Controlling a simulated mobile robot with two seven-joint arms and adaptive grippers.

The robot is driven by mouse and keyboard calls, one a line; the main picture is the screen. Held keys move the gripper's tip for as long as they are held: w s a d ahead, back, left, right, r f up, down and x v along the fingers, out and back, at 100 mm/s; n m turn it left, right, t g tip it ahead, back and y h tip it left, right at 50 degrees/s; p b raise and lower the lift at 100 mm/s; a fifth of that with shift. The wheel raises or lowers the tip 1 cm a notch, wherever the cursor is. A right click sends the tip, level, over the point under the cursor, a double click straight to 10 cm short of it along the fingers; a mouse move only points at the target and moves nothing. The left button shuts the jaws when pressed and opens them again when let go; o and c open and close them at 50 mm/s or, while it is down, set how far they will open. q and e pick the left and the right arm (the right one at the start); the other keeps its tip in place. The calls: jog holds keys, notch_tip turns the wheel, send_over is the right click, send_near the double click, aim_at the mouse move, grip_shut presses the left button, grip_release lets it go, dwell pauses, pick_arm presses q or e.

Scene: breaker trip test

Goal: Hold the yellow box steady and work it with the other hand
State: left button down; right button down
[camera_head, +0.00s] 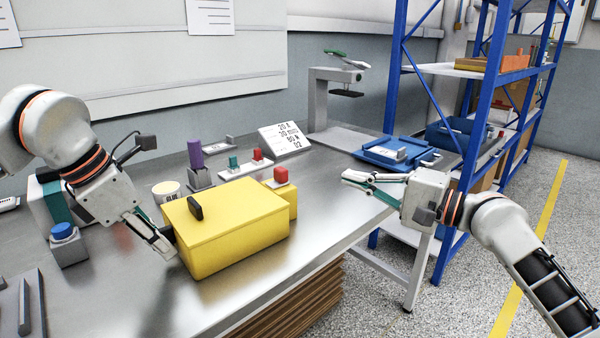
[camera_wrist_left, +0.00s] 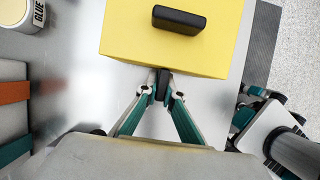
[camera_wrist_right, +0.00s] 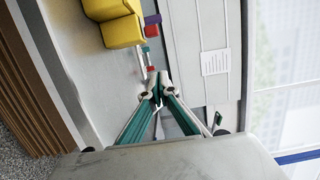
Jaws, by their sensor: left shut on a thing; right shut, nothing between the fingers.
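The yellow box (camera_head: 235,235) sits on the metal bench, with a black lever (camera_head: 195,206) standing up from its top. A smaller yellow block with a red button (camera_head: 281,176) adjoins its far right side. My left gripper (camera_head: 170,242) is at the box's left end, shut on a dark tab (camera_wrist_left: 163,84) on that side; the box (camera_wrist_left: 185,60) fills the top of the left wrist view. My right gripper (camera_head: 347,178) is shut and empty, above the bench's right edge and apart from the box. The box also shows in the right wrist view (camera_wrist_right: 118,30).
A blue tray (camera_head: 390,153) lies on the right. The bench front is mostly clear.

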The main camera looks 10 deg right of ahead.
aim_at(286, 174)
jog(key=shift+w, duration=0.1)
jog(key=w+a, duration=0.5)
jog(key=a, duration=0.5)
jog(key=shift+w, duration=0.25)
jog(key=shift+a, duration=0.1)
jog(key=shift+s+a, duration=0.35)
jog(key=shift+a, duration=0.3)
jog(key=shift+s+a, duration=0.3)
jog(key=shift+a, duration=0.3)
